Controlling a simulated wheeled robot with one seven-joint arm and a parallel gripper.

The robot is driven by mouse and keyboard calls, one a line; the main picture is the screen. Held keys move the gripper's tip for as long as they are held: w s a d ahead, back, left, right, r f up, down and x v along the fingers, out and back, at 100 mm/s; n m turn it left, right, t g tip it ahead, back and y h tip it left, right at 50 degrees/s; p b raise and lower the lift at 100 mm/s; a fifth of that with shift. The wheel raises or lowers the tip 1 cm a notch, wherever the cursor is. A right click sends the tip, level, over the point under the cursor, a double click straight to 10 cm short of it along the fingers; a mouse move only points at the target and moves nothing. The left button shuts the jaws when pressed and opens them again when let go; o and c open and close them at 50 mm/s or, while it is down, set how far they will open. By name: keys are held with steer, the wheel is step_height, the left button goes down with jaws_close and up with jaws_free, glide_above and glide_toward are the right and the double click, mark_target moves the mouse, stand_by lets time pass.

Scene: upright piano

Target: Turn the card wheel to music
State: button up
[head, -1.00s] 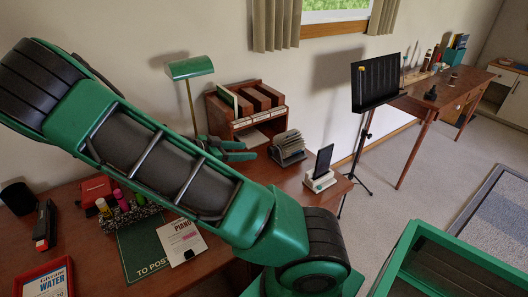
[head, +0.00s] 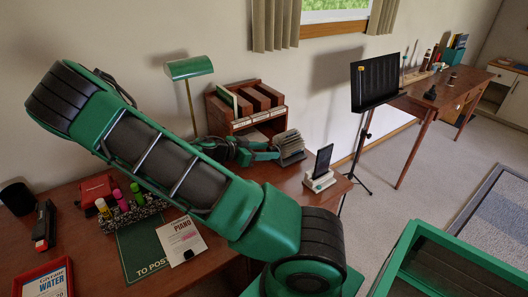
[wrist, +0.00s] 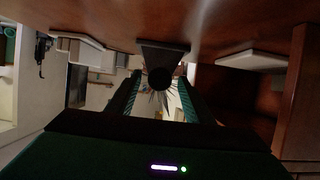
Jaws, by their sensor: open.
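The card wheel (head: 289,144), a fan of pale cards on a dark stand, sits on the desk between the wooden organizer and the phone stand. My gripper (head: 273,152) is at its left side, jaws open. In the wrist view the picture is turned, with the desk at the top. There the wheel's dark round knob (wrist: 160,78) sits between the two fingers of my gripper (wrist: 158,92), with card edges fanning out behind it. I cannot tell whether the fingers touch the knob. The card labels are not readable.
The wooden organizer (head: 232,118) stands close behind my gripper and the green lamp (head: 189,69) to its left. The phone stand (head: 320,180) is right of the wheel. A black music stand (head: 376,84) stands beyond the desk. Bottles and booklets lie at the front left.

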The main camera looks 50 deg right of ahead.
steer(key=c, duration=1)
steer(key=shift+w, duration=0.1)
steer(key=shift+w+n+g, duration=0.15)
steer(key=shift+n+g, duration=0.55)
steer(key=shift+n, duration=0.3)
steer(key=shift+w+n+g, duration=0.25)
steer(key=shift+n+g, duration=0.75)
steer(key=shift+n, duration=0.4)
